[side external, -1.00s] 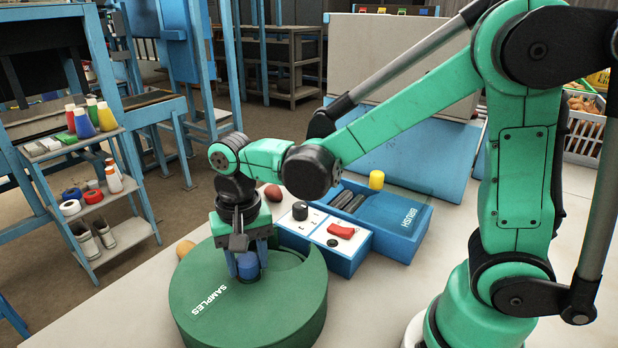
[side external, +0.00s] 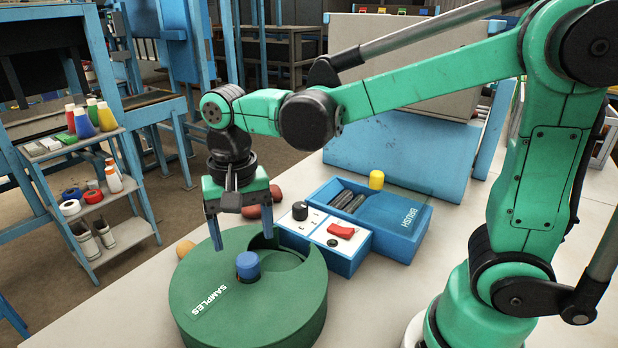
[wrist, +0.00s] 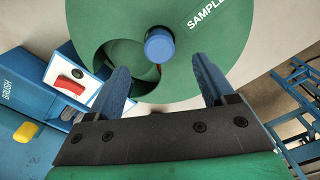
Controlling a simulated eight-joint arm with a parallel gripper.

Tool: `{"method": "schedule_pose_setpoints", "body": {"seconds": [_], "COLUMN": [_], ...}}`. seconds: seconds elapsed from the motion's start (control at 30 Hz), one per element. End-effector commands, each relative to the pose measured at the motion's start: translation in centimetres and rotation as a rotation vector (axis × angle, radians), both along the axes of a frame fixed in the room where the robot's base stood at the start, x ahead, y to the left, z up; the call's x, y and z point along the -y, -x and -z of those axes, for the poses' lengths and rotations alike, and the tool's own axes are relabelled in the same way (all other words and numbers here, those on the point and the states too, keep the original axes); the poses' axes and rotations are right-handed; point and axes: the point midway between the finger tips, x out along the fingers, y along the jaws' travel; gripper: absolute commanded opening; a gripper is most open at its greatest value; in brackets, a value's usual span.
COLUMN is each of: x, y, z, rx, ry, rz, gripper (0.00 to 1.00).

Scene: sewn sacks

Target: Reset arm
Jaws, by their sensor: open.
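My gripper (side external: 243,237) is open and empty, with its two blue fingers apart above the back of the round green SAMPLES container (side external: 250,309). The container's blue knob (side external: 248,265) stands upright on its top, clear of the fingers. In the wrist view my gripper (wrist: 163,88) shows both fingers wide apart, with the blue knob (wrist: 159,44) beyond and between them. A curved opening in the container's top shows in both views; a bit of red shows inside it in the wrist view.
A blue box with a white panel holds a red switch (side external: 341,231) and black knob (side external: 300,211). Reddish (side external: 277,193) and orange (side external: 185,249) lumps lie behind the container. The front table is clear.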

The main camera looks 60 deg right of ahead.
Motion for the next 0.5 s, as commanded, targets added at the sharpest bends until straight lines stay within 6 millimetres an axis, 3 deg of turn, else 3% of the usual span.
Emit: {"method": "schedule_pose_setpoints", "body": {"seconds": [0.33,0.5], "x": [0.0,1.3], "y": [0.0,0.8], "z": [-0.2,-0.7], "rx": [0.003,0.091], "ry": [-0.001,-0.013], "rz": [-0.003,-0.084], "gripper": [0.76,0.76]}}
